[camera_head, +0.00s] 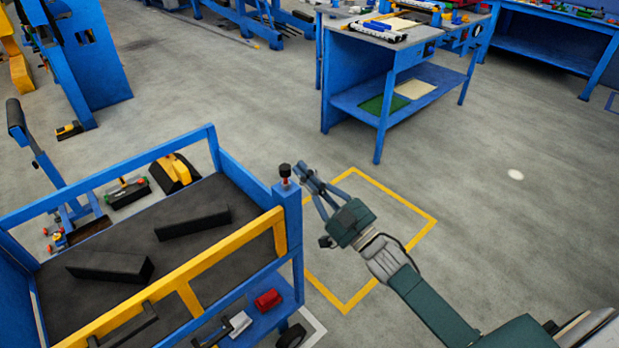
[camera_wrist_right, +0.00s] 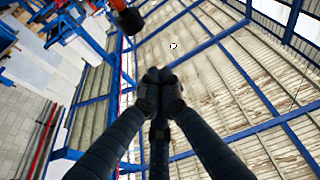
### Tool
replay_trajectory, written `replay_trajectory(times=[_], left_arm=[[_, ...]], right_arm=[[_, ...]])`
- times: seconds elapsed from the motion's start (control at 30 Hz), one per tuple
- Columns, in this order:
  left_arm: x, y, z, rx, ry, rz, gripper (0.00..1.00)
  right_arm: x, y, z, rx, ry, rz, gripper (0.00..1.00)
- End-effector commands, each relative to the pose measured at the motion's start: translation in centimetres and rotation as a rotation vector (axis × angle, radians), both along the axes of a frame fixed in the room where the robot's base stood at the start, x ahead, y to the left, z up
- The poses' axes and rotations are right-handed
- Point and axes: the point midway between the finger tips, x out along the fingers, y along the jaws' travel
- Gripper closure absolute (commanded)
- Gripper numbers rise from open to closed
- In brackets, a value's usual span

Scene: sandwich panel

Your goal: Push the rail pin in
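The rail pin (camera_head: 285,172) has a black knob and a red collar and stands up from the top of the blue corner post (camera_head: 288,205) of the cart. The yellow rail (camera_head: 215,258) runs along the cart's near side to that post. My right gripper (camera_head: 304,174) is just right of the pin, with a small gap seen between them. In the right wrist view, its fingertips (camera_wrist_right: 160,78) are together with nothing between them. The pin's dark knob (camera_wrist_right: 128,19) shows there above and left of the fingertips. My left gripper is not in view.
The cart's dark bed (camera_head: 190,195) carries two black blocks (camera_head: 192,222). A lower shelf holds a red box (camera_head: 268,299). A yellow floor outline (camera_head: 425,228) lies under my right arm. A blue workbench (camera_head: 380,95) stands behind, with clear floor between.

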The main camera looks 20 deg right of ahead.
Motion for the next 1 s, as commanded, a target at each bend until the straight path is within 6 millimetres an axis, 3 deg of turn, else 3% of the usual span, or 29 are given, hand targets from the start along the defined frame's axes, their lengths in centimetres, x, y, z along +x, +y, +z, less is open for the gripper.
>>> replay_trajectory(times=[0.27,0.33,0.5,1.0], left_arm=[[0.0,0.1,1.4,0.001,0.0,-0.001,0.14],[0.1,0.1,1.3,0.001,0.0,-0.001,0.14],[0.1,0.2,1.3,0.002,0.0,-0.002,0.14],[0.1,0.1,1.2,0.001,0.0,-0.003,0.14]], right_arm=[[5.4,2.1,2.4,-0.001,-0.004,0.0,1.0],[5.3,2.0,0.4,0.0,0.006,-0.001,1.0],[5.3,1.9,-1.4,0.001,0.002,-0.001,1.0],[5.2,1.8,-2.3,-0.002,0.001,0.001,1.0]])
